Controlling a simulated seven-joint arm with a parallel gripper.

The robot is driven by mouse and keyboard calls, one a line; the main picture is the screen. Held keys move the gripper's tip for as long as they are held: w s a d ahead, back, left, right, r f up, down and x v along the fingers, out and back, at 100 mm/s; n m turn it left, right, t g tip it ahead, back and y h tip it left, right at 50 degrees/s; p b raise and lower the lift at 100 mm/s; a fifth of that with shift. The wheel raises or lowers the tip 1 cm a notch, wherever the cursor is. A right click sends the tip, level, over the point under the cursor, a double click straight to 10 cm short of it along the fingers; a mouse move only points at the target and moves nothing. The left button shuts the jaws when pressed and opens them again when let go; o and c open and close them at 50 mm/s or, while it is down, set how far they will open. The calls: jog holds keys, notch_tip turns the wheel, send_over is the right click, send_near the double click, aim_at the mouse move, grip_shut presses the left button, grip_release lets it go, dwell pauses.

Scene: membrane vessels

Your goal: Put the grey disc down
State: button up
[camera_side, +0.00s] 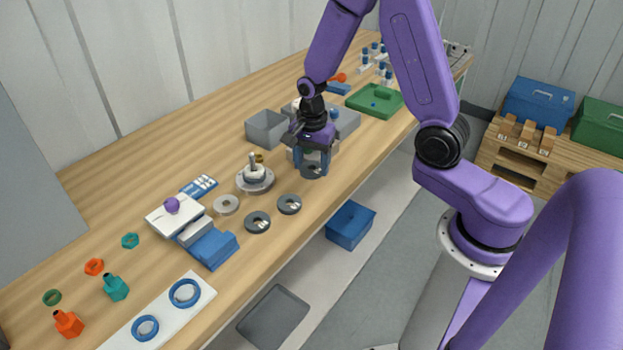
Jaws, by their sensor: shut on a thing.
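My gripper (312,160) points down over the middle of the wooden table. Its blue fingers are shut on a dark grey disc (311,172), which is partly hidden by them. I cannot tell whether the disc touches the table. Two similar dark grey discs (289,204) (257,222) lie flat nearer the front edge, and a lighter grey ring (226,204) lies to their left. A round metal vessel base with an upright post (255,178) stands left of my gripper.
A grey bin (266,130) and other grey boxes stand behind my gripper. A blue block (213,248) and a white board with blue rings (165,312) are at the front left. A green tray (376,100) is further back. Bare table lies right of the discs.

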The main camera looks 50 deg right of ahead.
aim_at(312, 187)
jog(key=shift+f, duration=2.35)
jog(key=o, duration=1)
jog(key=shift+f, duration=0.1)
jog(key=shift+o, duration=0.2)
